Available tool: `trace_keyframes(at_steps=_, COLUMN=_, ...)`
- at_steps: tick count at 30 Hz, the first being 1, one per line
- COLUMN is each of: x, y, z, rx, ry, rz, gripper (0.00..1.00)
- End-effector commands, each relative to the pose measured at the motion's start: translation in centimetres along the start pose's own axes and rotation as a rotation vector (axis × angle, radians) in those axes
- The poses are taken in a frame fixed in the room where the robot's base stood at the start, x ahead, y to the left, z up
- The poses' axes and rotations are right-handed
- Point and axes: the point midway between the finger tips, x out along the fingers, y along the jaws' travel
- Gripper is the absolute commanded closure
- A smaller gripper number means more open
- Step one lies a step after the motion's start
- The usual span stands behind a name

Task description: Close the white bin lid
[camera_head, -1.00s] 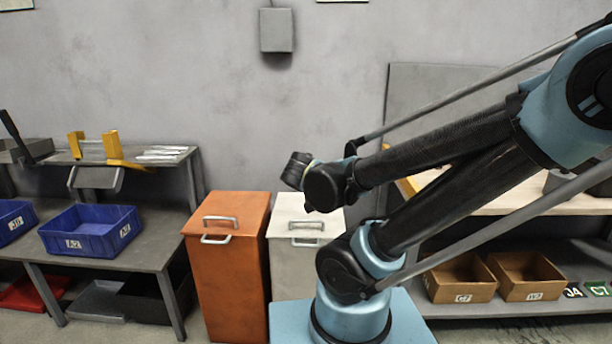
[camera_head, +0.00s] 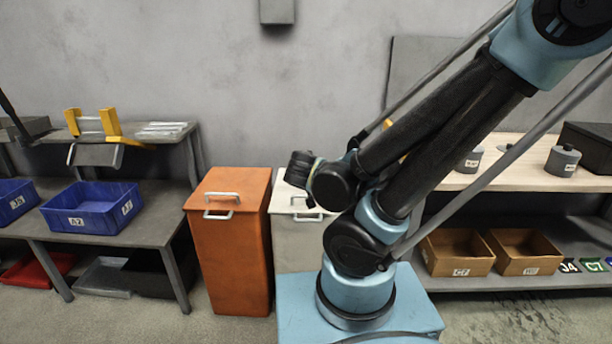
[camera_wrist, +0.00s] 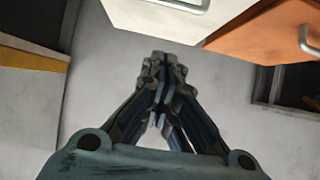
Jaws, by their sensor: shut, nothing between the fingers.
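The white bin (camera_head: 292,245) stands behind my arm, close to the right of the orange bin. Its white lid (camera_head: 288,196) looks down or nearly down, with a metal handle on top; my arm hides its right part, so a small gap cannot be ruled out. In the wrist view, part of the white bin (camera_wrist: 135,14) shows at the top, with a handle at the picture's edge. My gripper (camera_wrist: 163,68) is shut and empty, its fingers together, appearing just below the white bin in that view. The gripper's fingers cannot be made out in the head view.
The orange bin (camera_head: 232,240) has its lid down. A grey workbench (camera_head: 160,222) with blue crates stands left. A shelf with a wooden top (camera_head: 500,178) and brown boxes (camera_head: 458,253) stands right. A grey wall is behind. Floor is clear at front right.

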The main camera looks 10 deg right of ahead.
Motion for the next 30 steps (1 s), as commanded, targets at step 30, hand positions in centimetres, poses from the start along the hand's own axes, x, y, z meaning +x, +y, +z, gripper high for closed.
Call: trace_keyframes(at_steps=30, x=-2.5, y=-0.1, z=0.0, rx=-0.002, ry=0.0, rz=-0.003, gripper=1.0)
